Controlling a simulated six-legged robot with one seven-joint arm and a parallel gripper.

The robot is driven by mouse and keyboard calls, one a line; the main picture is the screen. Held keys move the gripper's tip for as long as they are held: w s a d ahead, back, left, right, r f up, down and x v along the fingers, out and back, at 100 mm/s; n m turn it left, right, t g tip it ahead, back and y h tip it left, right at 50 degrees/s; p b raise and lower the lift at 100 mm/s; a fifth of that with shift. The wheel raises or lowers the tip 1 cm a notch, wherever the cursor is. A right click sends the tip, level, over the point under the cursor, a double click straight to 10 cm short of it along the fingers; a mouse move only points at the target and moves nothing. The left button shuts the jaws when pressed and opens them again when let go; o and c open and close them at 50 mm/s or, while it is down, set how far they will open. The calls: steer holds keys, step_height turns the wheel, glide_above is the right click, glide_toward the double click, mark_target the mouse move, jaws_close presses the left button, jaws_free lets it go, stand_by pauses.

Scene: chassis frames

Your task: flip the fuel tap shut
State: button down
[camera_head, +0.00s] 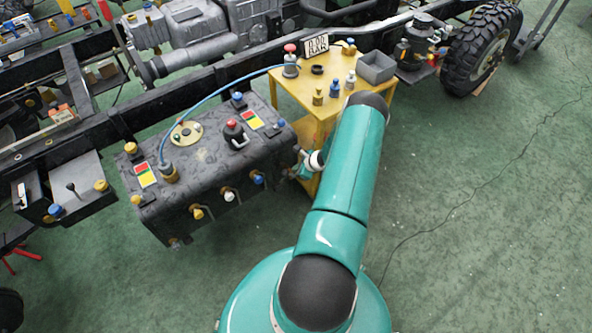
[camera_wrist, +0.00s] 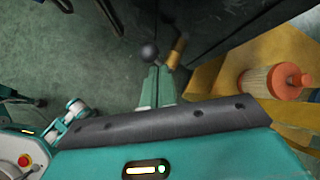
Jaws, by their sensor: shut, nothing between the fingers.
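A dark round knob (camera_wrist: 149,51) shows just ahead of my fingertips in the wrist view, with a brass-coloured fitting (camera_wrist: 177,51) to its right, against a dark surface. They look like parts of the fuel tap, but how they join and the lever's angle are unclear. My gripper (camera_wrist: 158,70) is shut and empty, its teal fingers together. Its tips are very close to the knob; I cannot tell whether they touch. In the head view my arm reaches to the right end of the dark fuel tank (camera_head: 190,185), and that end is partly hidden.
A yellow stand (camera_head: 290,85) with a grey bin (camera_head: 376,68) and several small fittings is beside my arm. An orange-capped canister (camera_wrist: 275,82) is at right in the wrist view. A blue hose (camera_head: 205,102) crosses above the tank. Green floor is open at right.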

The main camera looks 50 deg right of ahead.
steer(key=shift+d+r, duration=0.1)
steer(key=shift+r, duration=0.6)
steer(key=shift+s, duration=0.1)
